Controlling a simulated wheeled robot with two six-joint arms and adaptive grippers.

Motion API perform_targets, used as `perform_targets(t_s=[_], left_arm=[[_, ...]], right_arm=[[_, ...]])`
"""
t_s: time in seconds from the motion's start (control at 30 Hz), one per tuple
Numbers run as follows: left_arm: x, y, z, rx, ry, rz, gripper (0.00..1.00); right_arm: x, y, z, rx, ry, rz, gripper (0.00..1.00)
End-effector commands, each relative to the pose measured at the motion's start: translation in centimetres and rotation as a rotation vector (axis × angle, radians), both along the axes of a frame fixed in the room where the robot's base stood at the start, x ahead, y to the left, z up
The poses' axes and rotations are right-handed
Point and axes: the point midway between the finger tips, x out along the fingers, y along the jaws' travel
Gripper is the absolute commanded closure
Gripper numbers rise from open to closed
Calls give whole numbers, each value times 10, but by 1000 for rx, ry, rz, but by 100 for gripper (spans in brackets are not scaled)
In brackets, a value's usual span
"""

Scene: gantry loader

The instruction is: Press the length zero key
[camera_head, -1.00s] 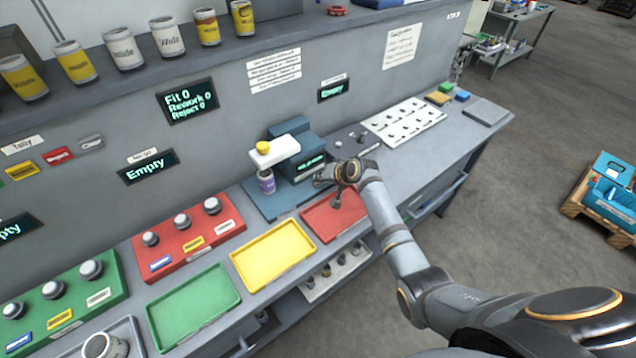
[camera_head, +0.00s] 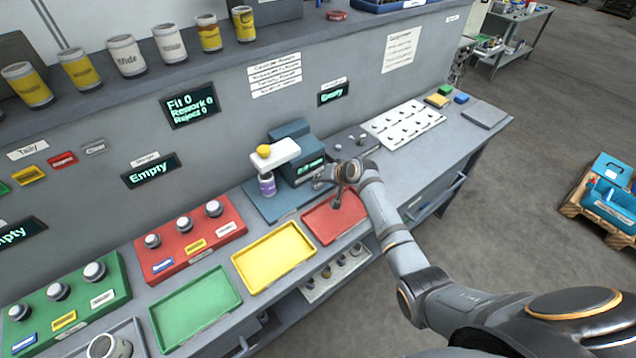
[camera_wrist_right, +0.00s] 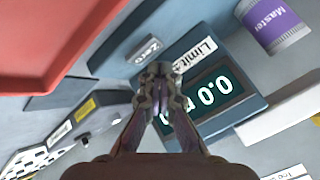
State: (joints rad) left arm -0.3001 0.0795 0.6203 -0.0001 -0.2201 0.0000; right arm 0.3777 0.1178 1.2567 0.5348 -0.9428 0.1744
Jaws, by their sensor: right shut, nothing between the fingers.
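The blue gauge (camera_head: 290,148) stands on the bench with a lit display (camera_head: 311,167) on its front. In the right wrist view the display (camera_wrist_right: 209,97) reads about 0.0, partly covered by my fingers. My right gripper (camera_head: 320,181) is shut and empty, close in front of the gauge. In the wrist view its fingertips (camera_wrist_right: 158,72) lie between the Zero label and the display; contact cannot be told. My left gripper is out of view.
A purple-labelled "Master" cylinder (camera_head: 267,184) stands under the gauge's white arm (camera_head: 275,153). Red (camera_head: 335,216), yellow (camera_head: 273,257) and green (camera_head: 195,308) trays lie along the bench front. A white board of small parts (camera_head: 404,122) lies to the right.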

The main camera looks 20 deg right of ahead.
Motion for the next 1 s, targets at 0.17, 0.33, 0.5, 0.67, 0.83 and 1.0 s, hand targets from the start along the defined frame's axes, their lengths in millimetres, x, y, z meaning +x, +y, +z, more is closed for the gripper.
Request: perform_targets(t_s=[0.17,0.33,0.5,0.67,0.83,1.0], left_arm=[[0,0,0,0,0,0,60],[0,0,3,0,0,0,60],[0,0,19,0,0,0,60],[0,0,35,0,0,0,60],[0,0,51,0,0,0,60],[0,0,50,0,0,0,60]], right_arm=[[0,0,0,0,0,0,100],[0,0,3,0,0,0,100],[0,0,19,0,-1,-1,100],[0,0,36,0,-1,-1,100],[0,0,51,0,0,0,100],[0,0,51,0,0,0,100]])
